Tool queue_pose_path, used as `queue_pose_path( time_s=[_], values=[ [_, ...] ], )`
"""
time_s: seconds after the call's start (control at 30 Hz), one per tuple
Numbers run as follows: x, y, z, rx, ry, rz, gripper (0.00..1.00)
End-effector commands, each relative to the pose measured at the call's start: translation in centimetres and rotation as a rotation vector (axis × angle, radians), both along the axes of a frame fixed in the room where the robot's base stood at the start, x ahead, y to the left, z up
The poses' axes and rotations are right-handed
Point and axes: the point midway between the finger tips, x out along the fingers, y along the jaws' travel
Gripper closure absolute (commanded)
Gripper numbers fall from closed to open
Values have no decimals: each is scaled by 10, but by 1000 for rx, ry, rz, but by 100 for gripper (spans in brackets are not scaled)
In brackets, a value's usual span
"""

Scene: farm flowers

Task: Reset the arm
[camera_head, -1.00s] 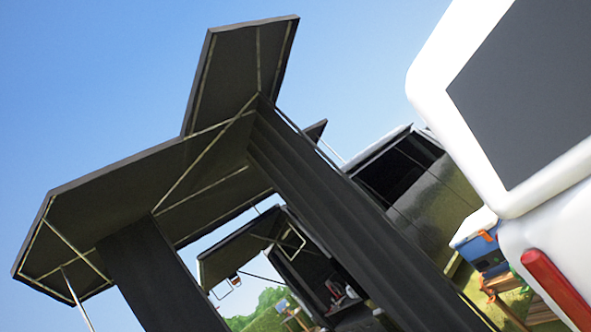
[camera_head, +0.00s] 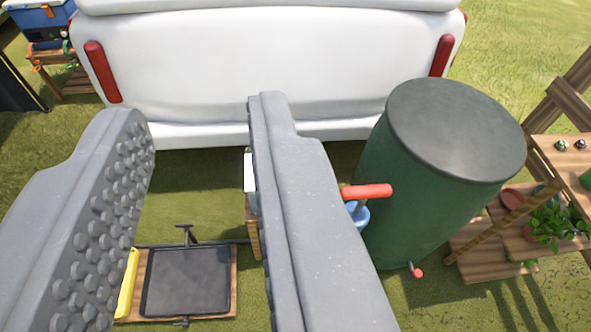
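My gripper (camera_head: 203,110) shows in the foreground as two large grey fingers, the left one with a studded inner face. The fingers are wide apart with empty space between them. Grass, a white vehicle's rear and a wooden board with a dark tray show through the gap. Nothing is held. The rest of my arm is out of view.
The white vehicle (camera_head: 270,65) with red lights spans the top. A dark green barrel (camera_head: 410,190) stands right of my right finger. Wooden shelves with plants (camera_head: 560,215) are at the right edge. A dark tray on a board (camera_head: 187,282) lies below. A blue cooler (camera_head: 40,18) is top left.

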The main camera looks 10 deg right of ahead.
Motion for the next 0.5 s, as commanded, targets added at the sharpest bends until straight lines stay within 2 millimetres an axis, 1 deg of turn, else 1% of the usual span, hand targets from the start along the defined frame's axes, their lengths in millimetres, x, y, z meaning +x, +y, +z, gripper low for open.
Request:
queue_pose_path(
  time_s=[0.27, 0.37, 0.5],
  values=[
    [1, 0, 1, 1, 0, 0, 73],
    [1, 0, 8, 1, 0, 0, 73],
    [1, 0, 29, 2, 0, 0, 73]
  ],
)
